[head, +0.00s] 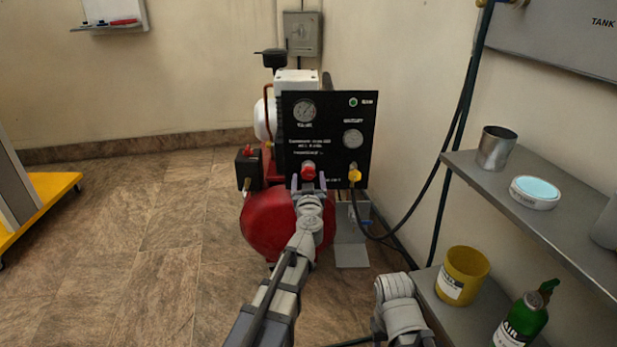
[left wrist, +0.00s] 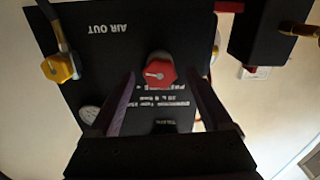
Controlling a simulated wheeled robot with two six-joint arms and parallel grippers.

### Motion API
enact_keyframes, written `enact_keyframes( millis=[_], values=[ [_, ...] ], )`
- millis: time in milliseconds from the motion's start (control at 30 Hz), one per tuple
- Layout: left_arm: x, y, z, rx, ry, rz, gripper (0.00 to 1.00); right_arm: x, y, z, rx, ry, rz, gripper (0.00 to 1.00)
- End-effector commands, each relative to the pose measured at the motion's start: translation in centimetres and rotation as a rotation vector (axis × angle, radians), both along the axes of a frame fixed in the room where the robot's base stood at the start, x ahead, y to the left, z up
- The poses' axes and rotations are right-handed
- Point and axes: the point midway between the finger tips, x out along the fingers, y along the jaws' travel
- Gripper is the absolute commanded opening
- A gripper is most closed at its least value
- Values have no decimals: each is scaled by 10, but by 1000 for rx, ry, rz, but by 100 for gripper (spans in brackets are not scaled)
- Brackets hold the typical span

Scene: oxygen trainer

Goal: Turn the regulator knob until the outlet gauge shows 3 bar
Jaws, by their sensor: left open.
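The red regulator knob (head: 308,172) sits low on the black panel (head: 330,158) of the red compressor. It also shows in the left wrist view (left wrist: 160,70), with a pale pointer mark on its face. My left gripper (head: 309,181) is open, its two fingers pointing at the panel on either side of the knob; I cannot tell whether they touch it. The outlet gauge (head: 352,138) is at the panel's right, its needle too small to read. A second gauge (head: 304,111) is at upper left. My right gripper is not in view.
A yellow air-out fitting (head: 354,175) with a dark hose is right of the knob. A black box with a red top (head: 248,168) stands at left. A grey shelf (head: 535,225) with a metal cup (head: 496,148) is at right.

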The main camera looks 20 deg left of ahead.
Motion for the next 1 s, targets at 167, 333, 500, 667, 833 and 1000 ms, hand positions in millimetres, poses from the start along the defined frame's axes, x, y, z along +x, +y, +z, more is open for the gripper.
enact_keyframes(
  millis=[167,333,500,667,833,1000],
  values=[
    [17,4,0,0,0,-1,83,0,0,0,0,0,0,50],
    [16,4,0,0,0,-1,83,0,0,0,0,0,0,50],
    [16,4,0,0,0,-1,71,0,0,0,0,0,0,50],
    [16,4,0,0,0,-1,53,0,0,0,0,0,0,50],
    [16,4,0,0,0,-1,34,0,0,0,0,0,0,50],
    [16,4,0,0,0,-1,14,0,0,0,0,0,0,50]
  ],
)
